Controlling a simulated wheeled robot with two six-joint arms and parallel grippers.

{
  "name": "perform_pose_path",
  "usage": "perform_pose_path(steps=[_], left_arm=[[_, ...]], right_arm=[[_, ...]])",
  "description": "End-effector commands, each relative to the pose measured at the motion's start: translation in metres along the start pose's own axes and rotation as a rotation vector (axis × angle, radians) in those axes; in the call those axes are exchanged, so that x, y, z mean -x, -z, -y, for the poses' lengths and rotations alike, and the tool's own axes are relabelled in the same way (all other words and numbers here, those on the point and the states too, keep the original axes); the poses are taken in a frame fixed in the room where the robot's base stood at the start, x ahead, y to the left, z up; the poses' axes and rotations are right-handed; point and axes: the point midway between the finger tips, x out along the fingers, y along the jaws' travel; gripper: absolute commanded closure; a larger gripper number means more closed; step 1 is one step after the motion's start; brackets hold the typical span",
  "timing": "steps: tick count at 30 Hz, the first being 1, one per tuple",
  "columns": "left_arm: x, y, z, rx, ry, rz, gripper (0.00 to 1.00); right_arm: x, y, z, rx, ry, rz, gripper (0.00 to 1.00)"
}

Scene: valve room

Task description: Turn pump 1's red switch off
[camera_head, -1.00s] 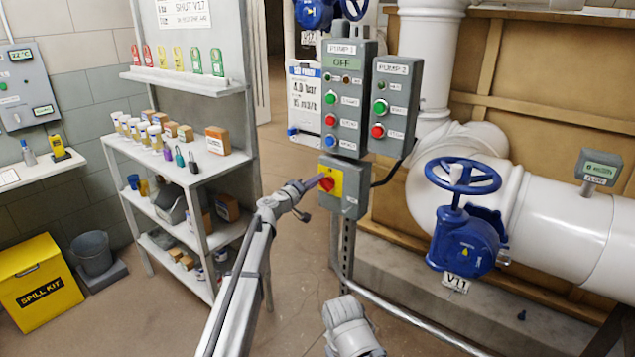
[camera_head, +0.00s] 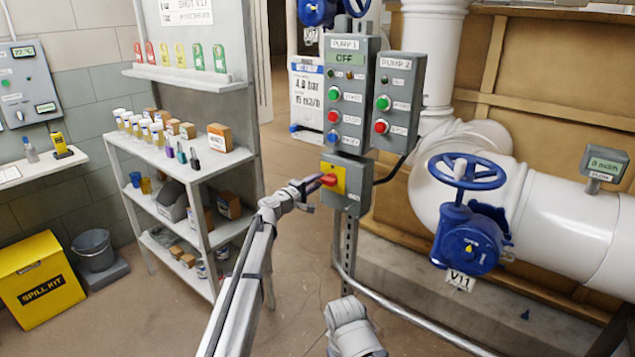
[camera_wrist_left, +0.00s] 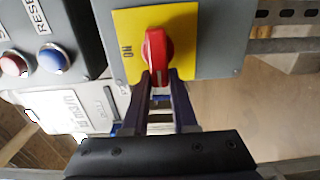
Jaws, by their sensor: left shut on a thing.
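Pump 1's red switch (camera_head: 328,180) is a red handle on a yellow plate (camera_head: 335,170), on the grey box below the pump 1 panel (camera_head: 346,130). The panel's display reads OFF. My left gripper (camera_head: 315,183) is at the switch, coming from the left. In the left wrist view the red handle (camera_wrist_left: 158,50) stands upright in the picture, with an ON label to its left. The left fingertips (camera_wrist_left: 160,76) are shut on its near end, which they partly hide. My right gripper is not in view.
The pump 2 panel (camera_head: 396,105) is right of pump 1's. A blue valve wheel (camera_head: 467,172) marked V11 is on the white pipe at right. Shelves (camera_head: 185,165) with bottles and boxes stand left of my left arm. A steel rail (camera_head: 400,322) runs below the switch box.

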Motion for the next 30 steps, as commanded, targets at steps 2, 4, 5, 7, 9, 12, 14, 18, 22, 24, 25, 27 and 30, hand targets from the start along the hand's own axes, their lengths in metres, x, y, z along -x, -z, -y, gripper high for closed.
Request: perform_pose_path(steps=[2,4,5,7,9,12,14,18,22,24,25,27,30], left_arm=[[0.0006,0.0,0.0005,0.006,0.001,0.0,1.0],[0.0005,-0.0001,0.0005,0.008,0.001,0.0,1.0],[0.0005,-0.0001,0.0005,0.008,0.001,0.0,1.0],[0.0005,-0.0001,0.0005,0.008,0.0,0.0,1.0],[0.0006,-0.0001,0.0004,0.008,0.0,0.0,1.0],[0.0006,-0.0001,0.0005,0.008,0.0,0.0,1.0],[0.0006,-0.0001,0.0005,0.008,0.0,0.0,0.71],[0.0005,-0.0001,0.0004,0.008,0.0,0.0,0.55],[0.0003,-0.0001,0.0003,0.007,0.0,0.0,0.44],[0.0002,0.0,0.0003,0.007,0.0,0.0,0.44],[0.0002,0.0,0.0002,0.007,0.0,0.0,0.44],[0.0002,-0.0001,0.0002,0.007,0.0,0.0,0.44],[0.0018,-0.0002,0.0002,0.007,0.0,0.0,0.44]], right_arm=[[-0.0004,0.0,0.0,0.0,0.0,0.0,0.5],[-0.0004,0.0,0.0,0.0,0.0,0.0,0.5],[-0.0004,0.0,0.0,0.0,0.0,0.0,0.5],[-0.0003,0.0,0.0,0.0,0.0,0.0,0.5],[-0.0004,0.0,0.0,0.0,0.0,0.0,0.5],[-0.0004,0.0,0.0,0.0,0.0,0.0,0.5],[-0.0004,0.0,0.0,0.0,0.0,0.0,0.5],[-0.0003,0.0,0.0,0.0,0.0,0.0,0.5],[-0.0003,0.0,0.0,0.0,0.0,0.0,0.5],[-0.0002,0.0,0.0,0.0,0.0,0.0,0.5],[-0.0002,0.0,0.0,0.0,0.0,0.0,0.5],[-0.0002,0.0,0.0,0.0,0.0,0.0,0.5],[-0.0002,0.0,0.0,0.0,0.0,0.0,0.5]])
